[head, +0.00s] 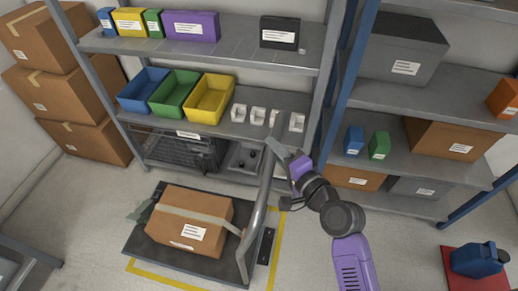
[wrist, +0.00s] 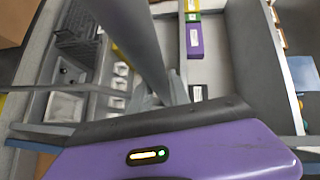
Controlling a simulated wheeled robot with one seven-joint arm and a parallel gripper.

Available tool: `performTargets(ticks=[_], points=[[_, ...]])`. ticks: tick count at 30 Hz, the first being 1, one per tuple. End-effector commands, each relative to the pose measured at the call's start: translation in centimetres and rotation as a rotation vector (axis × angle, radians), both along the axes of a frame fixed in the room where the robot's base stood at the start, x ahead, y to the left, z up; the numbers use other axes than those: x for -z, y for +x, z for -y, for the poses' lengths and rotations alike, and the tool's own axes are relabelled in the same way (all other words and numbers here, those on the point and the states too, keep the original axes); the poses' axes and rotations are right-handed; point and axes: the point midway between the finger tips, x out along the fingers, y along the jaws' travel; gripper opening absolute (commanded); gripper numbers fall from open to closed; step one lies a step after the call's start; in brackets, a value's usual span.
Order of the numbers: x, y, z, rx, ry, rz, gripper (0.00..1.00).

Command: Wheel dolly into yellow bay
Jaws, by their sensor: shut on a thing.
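The dolly (head: 190,262) is a dark flat platform with a tall grey tube handle (head: 257,215) at its right end. It carries a taped cardboard box (head: 190,205). The yellow bay (head: 274,258) is a floor outline; its lines show along the dolly's front and right sides, with floor between the right line and the platform. The left and back lines are hidden or not visible. My gripper (head: 280,152) is shut on the upper part of the handle. The wrist view shows the grey handle (wrist: 135,40) running up from between the fingers (wrist: 160,98).
A shelf rack with blue, green and yellow bins (head: 208,100) stands behind the dolly. A second rack (head: 400,185) is at the right. Stacked cartons (head: 75,95) stand at the left. A blue jug (head: 478,260) sits on a red mat (head: 455,283).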

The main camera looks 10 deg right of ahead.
Motion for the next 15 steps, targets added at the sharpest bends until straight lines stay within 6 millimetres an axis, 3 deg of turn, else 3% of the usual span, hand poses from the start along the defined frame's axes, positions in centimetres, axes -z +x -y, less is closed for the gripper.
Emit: performTargets(ticks=[6, 15], points=[[0.4, -1.1, 2.9, 0.000, -0.001, -0.003, 0.00], [0.2, -1.7, 4.5, -0.001, -0.001, -0.004, 0.00]])
